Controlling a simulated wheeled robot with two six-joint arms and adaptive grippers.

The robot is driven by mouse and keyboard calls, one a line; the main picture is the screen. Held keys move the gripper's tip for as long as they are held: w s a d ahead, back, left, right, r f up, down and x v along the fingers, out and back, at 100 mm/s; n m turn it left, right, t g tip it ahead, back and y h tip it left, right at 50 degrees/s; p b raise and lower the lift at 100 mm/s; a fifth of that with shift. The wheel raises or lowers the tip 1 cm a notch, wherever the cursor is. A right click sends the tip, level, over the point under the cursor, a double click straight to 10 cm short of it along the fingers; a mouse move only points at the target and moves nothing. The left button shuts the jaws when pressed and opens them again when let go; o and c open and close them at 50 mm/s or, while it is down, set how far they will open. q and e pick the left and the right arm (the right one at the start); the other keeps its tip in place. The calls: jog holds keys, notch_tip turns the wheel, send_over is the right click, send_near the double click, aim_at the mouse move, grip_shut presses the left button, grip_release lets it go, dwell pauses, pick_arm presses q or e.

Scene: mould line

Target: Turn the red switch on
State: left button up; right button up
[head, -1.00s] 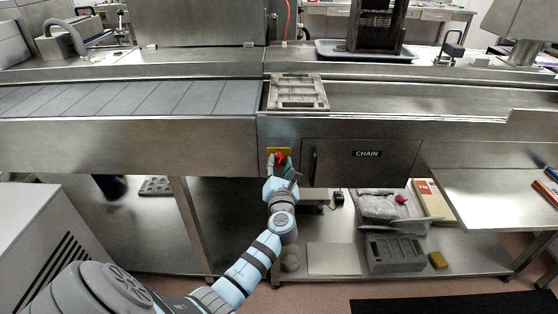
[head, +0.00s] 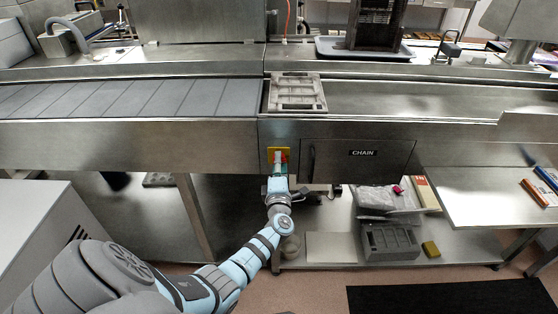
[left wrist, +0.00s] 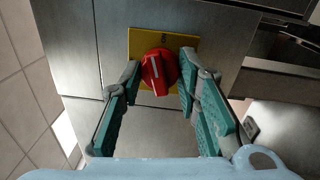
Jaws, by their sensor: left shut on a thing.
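The red switch (left wrist: 158,72) is a round rotary knob on a yellow plate (left wrist: 181,42), fixed to the steel front of the line. A pale line on the knob points up and slightly left. In the head view, a little red of the switch (head: 285,156) shows at the fingertips, and the yellow plate (head: 271,151) shows beside them. My left gripper (left wrist: 160,67) has its teal fingers on both sides of the knob, shut on it. It also shows in the head view (head: 280,164). My right gripper is in neither view.
A CHAIN panel (head: 362,153) with a dark handle is right of the switch. Above are a conveyor belt (head: 130,98) and a grey mould (head: 297,92). A lower shelf (head: 440,256) carries a grey crate (head: 390,242) and a yellow block (head: 431,249).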

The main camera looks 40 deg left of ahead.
pick_arm(q)
jog(key=shift+m+p, duration=0.7)
jog(key=shift+m, duration=1.1)
jog(key=o, duration=1.2)
jog(key=shift+a, duration=0.1)
jog(key=shift+c, duration=0.2)
jog(key=v, duration=1.2)
jog(key=shift+s+a+f, duration=0.1)
jog(key=shift+f, duration=0.05)
